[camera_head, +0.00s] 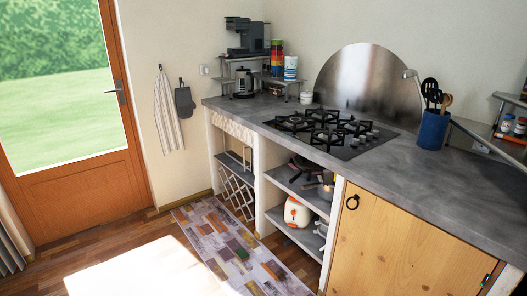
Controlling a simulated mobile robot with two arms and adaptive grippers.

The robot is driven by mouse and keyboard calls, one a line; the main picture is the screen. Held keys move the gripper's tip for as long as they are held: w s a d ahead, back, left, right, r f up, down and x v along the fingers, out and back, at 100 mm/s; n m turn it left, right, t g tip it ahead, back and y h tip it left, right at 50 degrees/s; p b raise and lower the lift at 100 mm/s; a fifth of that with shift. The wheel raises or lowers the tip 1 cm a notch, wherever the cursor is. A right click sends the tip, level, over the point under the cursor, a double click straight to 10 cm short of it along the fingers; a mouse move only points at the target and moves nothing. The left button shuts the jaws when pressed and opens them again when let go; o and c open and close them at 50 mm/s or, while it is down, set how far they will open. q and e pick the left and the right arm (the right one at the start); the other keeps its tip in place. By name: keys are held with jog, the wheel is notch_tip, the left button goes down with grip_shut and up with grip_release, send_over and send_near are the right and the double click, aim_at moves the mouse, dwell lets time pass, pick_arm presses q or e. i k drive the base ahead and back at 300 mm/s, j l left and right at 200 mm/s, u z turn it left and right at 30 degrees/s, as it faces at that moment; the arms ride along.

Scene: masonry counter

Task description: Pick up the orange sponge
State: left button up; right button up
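I cannot make out an orange sponge in the head view. Neither of my grippers is in this view. The grey stone counter (374,172) runs from the middle to the right edge. An orange-brown patch lies under small jars (512,124) at the right edge, too small to identify. A white and orange rounded object (297,212) sits on a lower shelf under the counter and does not look like a sponge.
A gas hob (325,130) is set in the counter. A blue utensil holder (433,130) stands to its right. A coffee machine (246,37) and kettle (244,82) stand at the far end. A patterned rug (235,245) lies before the counter. The counter's front middle is clear.

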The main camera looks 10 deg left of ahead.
aim_at(242, 254)
jog(key=i+j+u, duration=0.35)
jog(key=i, duration=0.15)
jog(key=i+j+u, duration=0.35)
jog(key=i, duration=0.15)
jog(key=i+u, duration=0.35)
jog(key=i, duration=0.15)
jog(key=i+j+z, duration=0.1)
jog(key=i+z, duration=0.4)
jog(key=i+j+z, duration=0.3)
jog(key=i+z, duration=0.2)
